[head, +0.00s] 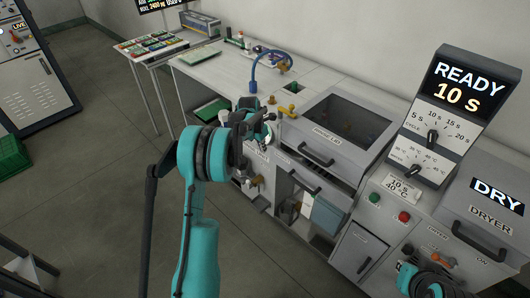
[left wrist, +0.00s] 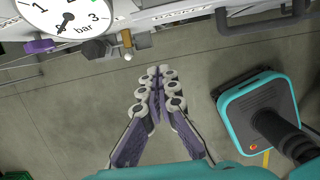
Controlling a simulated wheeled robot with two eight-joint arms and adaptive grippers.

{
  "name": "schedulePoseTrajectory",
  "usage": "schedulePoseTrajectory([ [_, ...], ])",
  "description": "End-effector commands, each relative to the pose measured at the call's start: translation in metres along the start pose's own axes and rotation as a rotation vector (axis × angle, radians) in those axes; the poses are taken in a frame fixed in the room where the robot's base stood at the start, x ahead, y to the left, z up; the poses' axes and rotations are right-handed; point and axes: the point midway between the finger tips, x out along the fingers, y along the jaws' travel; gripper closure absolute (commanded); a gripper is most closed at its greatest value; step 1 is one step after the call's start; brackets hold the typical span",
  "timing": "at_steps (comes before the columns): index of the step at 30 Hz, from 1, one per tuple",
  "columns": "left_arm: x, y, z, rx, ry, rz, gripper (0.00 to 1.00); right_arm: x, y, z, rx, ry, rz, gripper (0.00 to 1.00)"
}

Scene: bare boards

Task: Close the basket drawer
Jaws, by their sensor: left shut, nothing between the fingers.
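The grey drawer (head: 325,184) with a black bar handle sits below the wash lid (head: 327,133) and looks pulled out from the cabinet. I take it as the basket drawer; its label is too small to read in the head view. My left gripper (head: 265,123) is left of the drawer, near the bench's front edge, and hides part of the panel behind it. In the left wrist view the left gripper (left wrist: 157,88) is shut and empty over the floor, apart from the labelled front at the top. My right arm's dark end (head: 428,282) shows at the bottom right, fingers unclear.
A pressure gauge (left wrist: 66,16) and a brass fitting (left wrist: 127,38) stick out near the left gripper. A blue hose (head: 268,62) arches over the bench. The dryer (head: 490,215) and control panel (head: 437,115) stand at right. The floor (head: 110,165) at left is mostly clear.

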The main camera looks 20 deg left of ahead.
Motion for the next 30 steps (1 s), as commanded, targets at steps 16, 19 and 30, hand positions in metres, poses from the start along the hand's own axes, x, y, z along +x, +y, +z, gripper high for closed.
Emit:
schedulePoseTrajectory([
  [16, 0.024, -0.077, -0.062, 0.007, -0.53, -0.01, 1.0, 0.0, 0.0, 0.0, 0.0, 0.0, 0.0, 1.0],
  [19, 0.018, -0.085, -0.069, 0.001, -0.578, -0.001, 1.0, 0.0, 0.0, 0.0, 0.0, 0.0, 0.0, 1.0],
  [30, 0.058, -0.088, -0.044, 0.002, -0.593, -0.001, 1.0, 0.013, 0.0, 0.009, 0.0, 0.0, 0.0, 1.0],
])
